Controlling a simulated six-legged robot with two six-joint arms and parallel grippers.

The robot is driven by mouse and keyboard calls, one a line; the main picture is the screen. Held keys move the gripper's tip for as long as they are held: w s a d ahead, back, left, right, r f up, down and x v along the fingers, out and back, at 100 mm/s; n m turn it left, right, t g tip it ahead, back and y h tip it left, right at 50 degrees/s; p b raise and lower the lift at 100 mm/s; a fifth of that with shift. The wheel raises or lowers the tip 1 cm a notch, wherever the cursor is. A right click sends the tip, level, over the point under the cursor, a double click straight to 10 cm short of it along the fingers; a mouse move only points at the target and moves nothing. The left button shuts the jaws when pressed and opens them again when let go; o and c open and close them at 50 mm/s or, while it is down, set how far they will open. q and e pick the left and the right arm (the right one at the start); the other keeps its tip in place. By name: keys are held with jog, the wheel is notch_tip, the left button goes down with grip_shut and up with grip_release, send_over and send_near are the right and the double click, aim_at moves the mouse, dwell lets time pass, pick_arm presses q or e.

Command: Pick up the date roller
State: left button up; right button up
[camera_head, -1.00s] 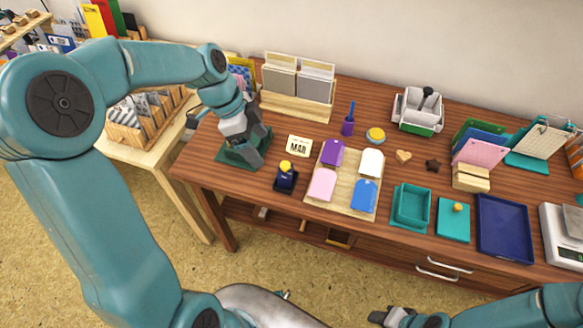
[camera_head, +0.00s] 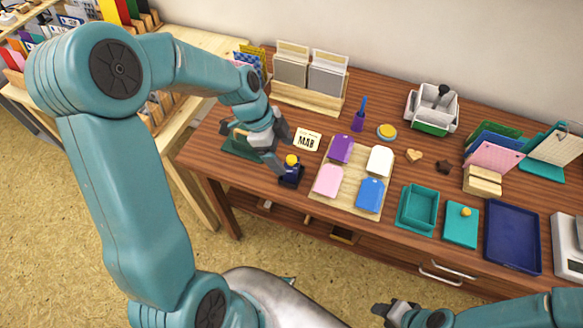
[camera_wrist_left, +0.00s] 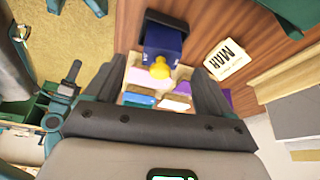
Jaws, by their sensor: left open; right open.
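The date roller, a dark blue block with a yellow knob (camera_head: 291,176), stands on the wooden table by the table's front left part. A small card marked MAR (camera_head: 307,140) lies just behind it. My left gripper (camera_head: 281,155) is close to the roller at its upper left, open and empty. In the left wrist view the roller (camera_wrist_left: 163,45) shows ahead, between and beyond the two spread fingers (camera_wrist_left: 158,82), with its yellow knob towards me. My right gripper (camera_head: 388,311) is open and empty at the bottom, off the table's front edge.
A wooden board (camera_head: 326,205) with purple, white, pink and blue pads lies right of the roller. A dark green mat (camera_head: 232,146) lies under my left arm.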

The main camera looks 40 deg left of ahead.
aim_at(289, 162)
pick_arm(q)
jog(key=x, duration=0.5)
jog(key=shift+a, duration=0.1)
jog(key=c, duration=1.4)
jog(key=shift+o, duration=0.2)
jog(key=shift+r, duration=0.15)
notch_tip(289, 162, up, 20)
jog(key=p, duration=0.1)
jog(key=o, duration=0.5)
jog(key=shift+c, duration=1.3)
